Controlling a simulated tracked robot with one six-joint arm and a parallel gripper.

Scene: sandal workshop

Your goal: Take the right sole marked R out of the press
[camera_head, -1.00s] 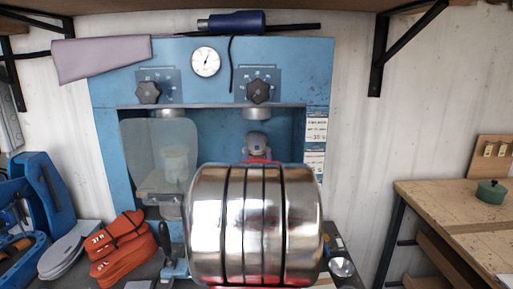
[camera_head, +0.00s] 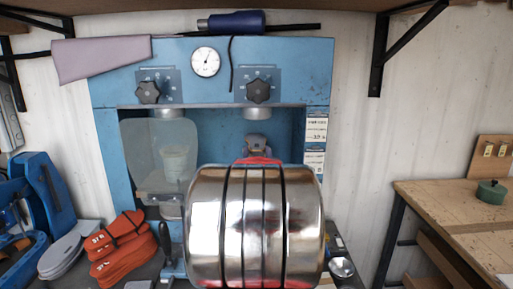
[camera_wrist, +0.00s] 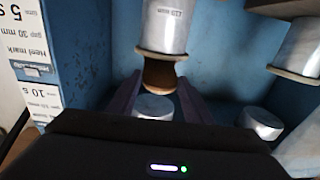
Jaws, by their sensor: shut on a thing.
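The blue press (camera_head: 110,80) stands against the back wall, with a gauge and two black knobs. In the wrist view my gripper (camera_wrist: 160,82) reaches into the press, its dark fingers on either side of a brown piece (camera_wrist: 160,74), which I take for the sole. The piece sits close below a metal upper ram (camera_wrist: 165,28) and above a round metal block (camera_wrist: 152,107). I cannot tell whether it touches the ram. No R mark can be read on it. In the head view the lower middle of the press is hidden, and the fingers do not show clearly.
A clear guard (camera_head: 158,150) covers the press's left station. Orange-red soles (camera_head: 118,262), pale soles (camera_head: 66,252) and a blue case (camera_head: 52,190) lie at left. A wooden bench (camera_head: 450,212) stands at right. A second ram (camera_wrist: 302,48) is beside the gripper.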

